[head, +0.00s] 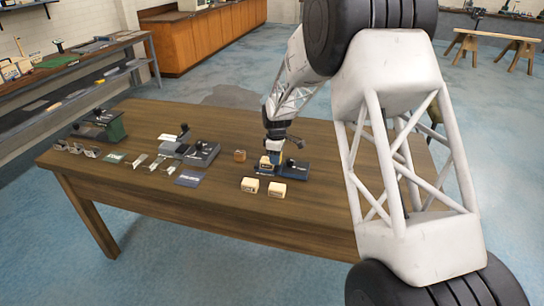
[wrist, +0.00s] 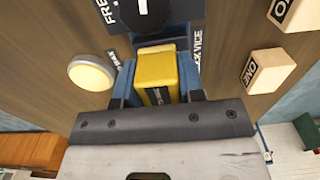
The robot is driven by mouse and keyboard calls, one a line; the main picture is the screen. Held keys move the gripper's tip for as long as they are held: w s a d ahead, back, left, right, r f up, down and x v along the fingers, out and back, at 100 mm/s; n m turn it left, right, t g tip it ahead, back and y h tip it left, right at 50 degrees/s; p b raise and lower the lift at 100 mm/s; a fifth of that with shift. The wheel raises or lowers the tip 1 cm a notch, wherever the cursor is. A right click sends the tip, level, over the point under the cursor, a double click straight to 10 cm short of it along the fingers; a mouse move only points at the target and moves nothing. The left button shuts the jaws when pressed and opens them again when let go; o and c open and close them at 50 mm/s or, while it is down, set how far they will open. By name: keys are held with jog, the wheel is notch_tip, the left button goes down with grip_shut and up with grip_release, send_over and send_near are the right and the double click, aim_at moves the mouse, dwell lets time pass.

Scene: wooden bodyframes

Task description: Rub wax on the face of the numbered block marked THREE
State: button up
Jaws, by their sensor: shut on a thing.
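My gripper (wrist: 157,98) is shut on a yellow block (wrist: 155,66), with blue pieces on either side of it. A dark label with pale lettering shows on the block's near face; I cannot read it. In the head view my gripper (head: 271,155) is low over the table, at the left end of the blue block vice (head: 293,170). A pale block (head: 265,161) shows at its tip. I cannot tell whether the vice also holds the block. A tan block marked ONE (wrist: 273,68) and another tan block (wrist: 298,12) lie to the right. No face marked THREE is readable.
Two loose blocks (head: 249,184) (head: 276,189) lie in front of the vice. Other tools (head: 192,152) fill the left of the wooden table (head: 130,195).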

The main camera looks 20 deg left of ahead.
jog(key=shift+a+r, duration=0.1)
jog(key=shift+a, duration=3.25)
notch_tip(320, 180, up, 8)
jog(key=shift+d, duration=0.15)
jog(key=s+d+f, duration=0.3)
jog(key=s+d, duration=1)
jog(key=s+d+f, duration=0.3)
jog(key=s+d, duration=1)
jog(key=s, duration=0.1)
jog(key=shift+d+f, duration=0.2)
jog(key=shift+f, duration=0.15)
